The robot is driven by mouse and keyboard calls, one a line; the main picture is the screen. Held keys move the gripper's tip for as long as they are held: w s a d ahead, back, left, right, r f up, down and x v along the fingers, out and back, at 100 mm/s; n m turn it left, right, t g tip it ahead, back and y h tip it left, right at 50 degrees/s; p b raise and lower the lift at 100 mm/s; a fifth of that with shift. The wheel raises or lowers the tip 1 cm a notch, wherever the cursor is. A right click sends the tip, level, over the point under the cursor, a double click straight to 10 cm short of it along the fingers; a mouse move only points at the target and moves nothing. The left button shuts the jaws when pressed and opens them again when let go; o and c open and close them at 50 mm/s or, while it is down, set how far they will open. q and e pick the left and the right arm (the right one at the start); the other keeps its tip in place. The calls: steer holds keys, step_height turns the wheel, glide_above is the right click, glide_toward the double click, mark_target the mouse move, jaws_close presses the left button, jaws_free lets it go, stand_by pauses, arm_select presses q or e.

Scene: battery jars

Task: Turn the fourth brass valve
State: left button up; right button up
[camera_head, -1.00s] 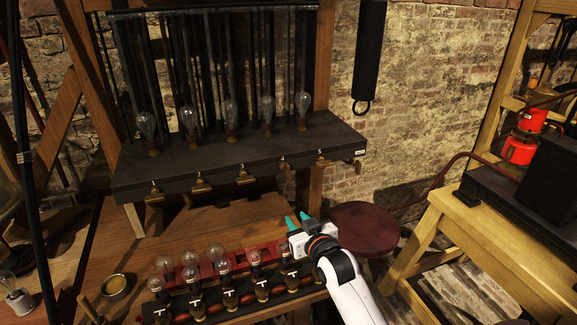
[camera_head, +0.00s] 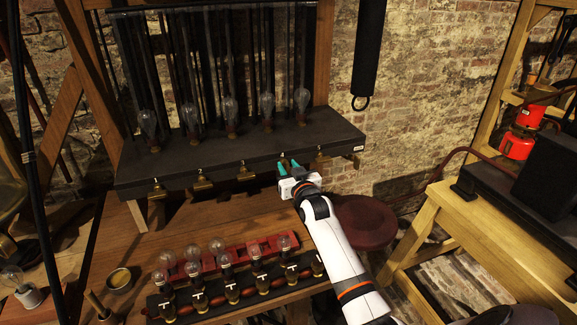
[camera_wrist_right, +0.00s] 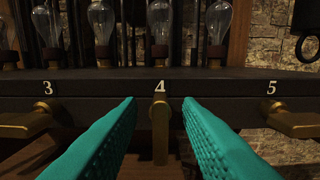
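The fourth brass valve (camera_wrist_right: 160,130) sits under the white number 4 on the dark shelf front, its narrow handle pointing down in the right wrist view. My right gripper (camera_head: 289,166) is at the shelf front in the head view and mostly covers that valve. In the wrist view its two teal fingers (camera_wrist_right: 160,100) are open, one on each side of the valve, with gaps visible and no contact seen. Valve 3 (camera_wrist_right: 27,123) is at left and valve 5 (camera_wrist_right: 290,122) at right. My left gripper is not in view.
Glass bulbs (camera_head: 267,105) stand on the dark shelf (camera_head: 140,175) above the valves. Below, a bench (camera_head: 150,240) carries a red rack (camera_head: 208,263) with bulbs and a row of dark valve bodies (camera_head: 232,293). A round red stool (camera_head: 365,222) stands right of my right arm.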

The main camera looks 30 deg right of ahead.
steer(key=shift+w, duration=0.25)
steer(key=shift+d, duration=0.1)
jaws_close()
steer(key=shift+m, duration=0.3)
steer(key=shift+s+d+f+m, duration=0.1)
steer(key=shift+d+f+m, duration=0.1)
steer(key=shift+m, duration=2.65)
steer(key=shift+d+f+m, duration=0.2)
steer(key=shift+f+m, duration=0.05)
steer(key=shift+m, duration=2.65)
steer(key=shift+s+d+f+m, duration=0.1)
steer(key=shift+d+f+m, duration=0.1)
steer(key=shift+m, duration=2.65)
